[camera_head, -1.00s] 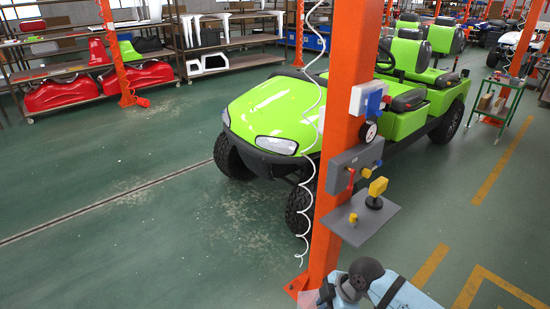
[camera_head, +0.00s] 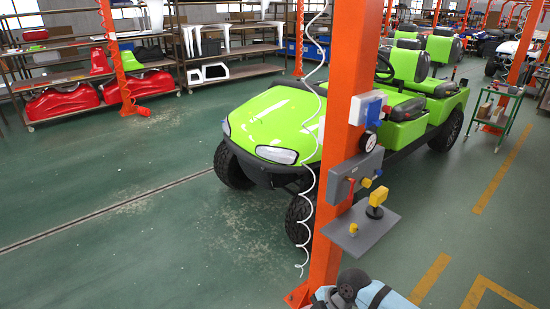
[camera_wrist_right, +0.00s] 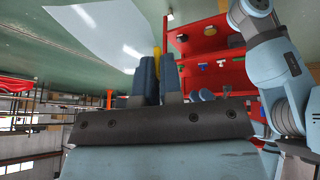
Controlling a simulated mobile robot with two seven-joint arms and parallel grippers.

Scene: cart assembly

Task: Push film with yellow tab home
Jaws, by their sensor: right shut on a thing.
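The film (camera_wrist_right: 110,35) shows in the right wrist view as a pale, see-through sheet at the upper left. Its yellow tab (camera_wrist_right: 157,60) is partly hidden behind the fingers. My right gripper (camera_wrist_right: 158,70) is shut on the film at this tab. In the head view only part of my right arm shows at the bottom edge, and its fingertips are out of sight. I cannot tell from these views whether the film touches anything. My left gripper is not in view.
An orange post (camera_head: 338,150) carries a grey box (camera_head: 355,174) and a grey plate (camera_head: 362,226) with yellow parts. A white coiled hose hangs beside it. A green cart (camera_head: 270,125) stands behind. The floor at left is clear. Red structures (camera_wrist_right: 212,50) show in the wrist view.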

